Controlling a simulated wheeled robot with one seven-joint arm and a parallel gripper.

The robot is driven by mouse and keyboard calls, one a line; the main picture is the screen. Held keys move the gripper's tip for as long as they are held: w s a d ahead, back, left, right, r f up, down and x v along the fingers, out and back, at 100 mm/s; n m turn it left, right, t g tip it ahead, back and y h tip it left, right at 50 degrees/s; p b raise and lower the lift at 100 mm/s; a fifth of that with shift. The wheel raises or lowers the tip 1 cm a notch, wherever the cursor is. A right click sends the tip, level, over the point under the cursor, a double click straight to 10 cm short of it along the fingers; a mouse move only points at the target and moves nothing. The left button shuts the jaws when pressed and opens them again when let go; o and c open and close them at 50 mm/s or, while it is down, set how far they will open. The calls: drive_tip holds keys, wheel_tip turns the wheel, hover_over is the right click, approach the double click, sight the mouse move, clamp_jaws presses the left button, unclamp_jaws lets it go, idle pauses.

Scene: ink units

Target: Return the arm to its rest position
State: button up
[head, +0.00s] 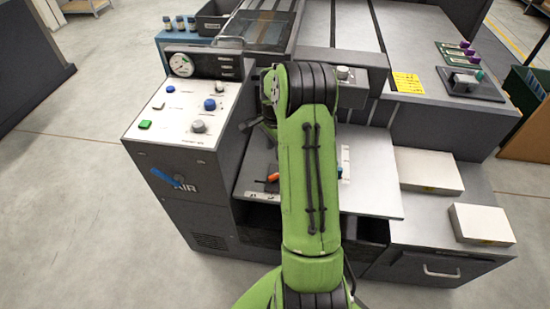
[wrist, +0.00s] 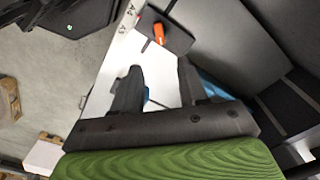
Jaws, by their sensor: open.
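My green arm (head: 308,170) stretches forward over the grey machine in the head view and bends down at its far end. My gripper (wrist: 160,68) shows in the wrist view, its two dark fingers apart with nothing held between them. In the head view the arm hides most of the gripper. Beyond the fingertips lies an orange-handled item (wrist: 158,33) on a dark piece; the orange part also shows in the head view (head: 273,177), left of my arm on the machine's light shelf (head: 375,180). Blue parts show partly behind the fingers.
A control panel (head: 170,115) with a gauge, coloured buttons and a blue AIR lever (head: 166,178) stands left of my arm. Two pale boxes (head: 428,170) (head: 482,224) lie at right. A rack of bottles (head: 180,24) is at the back left. Open floor (head: 75,190) lies left.

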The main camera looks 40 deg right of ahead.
drive_tip(key=shift+r, duration=1.5)
